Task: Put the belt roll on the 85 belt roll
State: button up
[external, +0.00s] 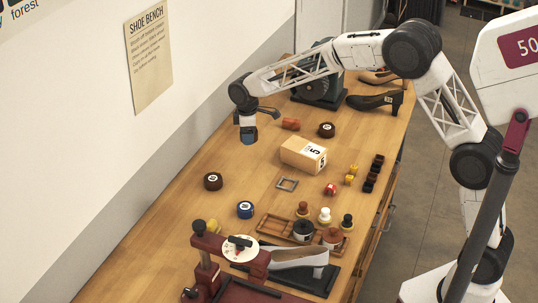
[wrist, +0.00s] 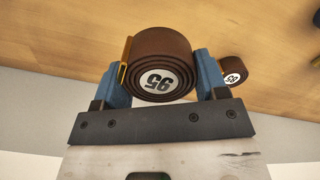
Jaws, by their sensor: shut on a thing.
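My gripper (external: 249,138) is shut on a dark brown belt roll (wrist: 160,50) with a white label that appears to read 95, upside down in the wrist view. Its blue fingers grip the roll from both sides, above the bench near the wall. In the external view the held roll is mostly hidden by the gripper. Another brown roll (wrist: 234,76) shows right of the fingers in the wrist view, its small label resembling 85. It seems to be the brown roll (external: 213,181) lying flat on the bench, nearer the external camera and apart from my gripper.
Another dark brown roll (external: 326,130) and a blue roll (external: 245,209) lie on the bench. An orange-brown cylinder (external: 290,124), a cardboard box (external: 303,154) and a square metal frame (external: 287,184) are in the middle. A wooden tray (external: 268,226) holds jars. The wall borders the left side.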

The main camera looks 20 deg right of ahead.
jog(key=s+a, duration=0.2)
jog(key=s, duration=0.8)
jog(key=s+a+f+n, duration=0.1)
jog(key=s+a, duration=0.2)
jog(key=s, duration=0.6)
jog(key=shift+s, duration=0.35)
jog(key=shift+w+a, duration=0.1)
jog(key=shift+a, duration=0.05)
send_over(213, 177)
jog(key=shift+a+f, duration=0.1)
jog(key=shift+f, duration=0.7)
jog(key=shift+f, duration=1.75)
jog(key=shift+f, duration=0.15)
jog(key=o, duration=1)
jog(key=shift+c, duration=0.2)
notch_tip(213, 177, up, 12)
